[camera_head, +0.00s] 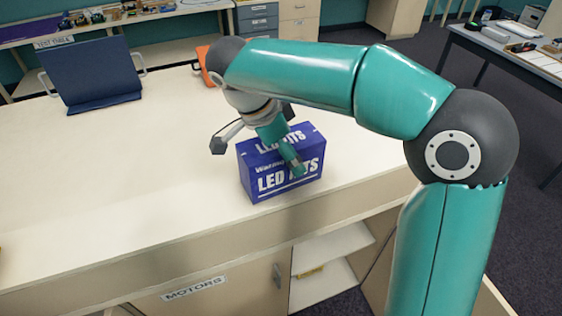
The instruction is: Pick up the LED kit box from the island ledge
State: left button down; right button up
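The LED kit box (290,180) is blue with white "LED KITS" lettering. It stands upright on the pale island ledge (140,190), near its front edge. My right arm comes in from the right, and its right gripper (258,150) is over the box, with its fingers spread. One finger reaches down to the left of the box, and a teal part crosses the box's top and front face. I cannot tell whether any finger touches the box. My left gripper is out of view.
A dark blue folder-like case (92,72) stands at the back left of the ledge. An orange item (203,62) is partly behind my arm. A cabinet labelled "MOTORS" (195,290) and an open shelf are below.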

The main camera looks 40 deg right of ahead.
jog(key=c, duration=1.5)
jog(key=shift+o, duration=0.2)
jog(key=shift+r, duration=0.1)
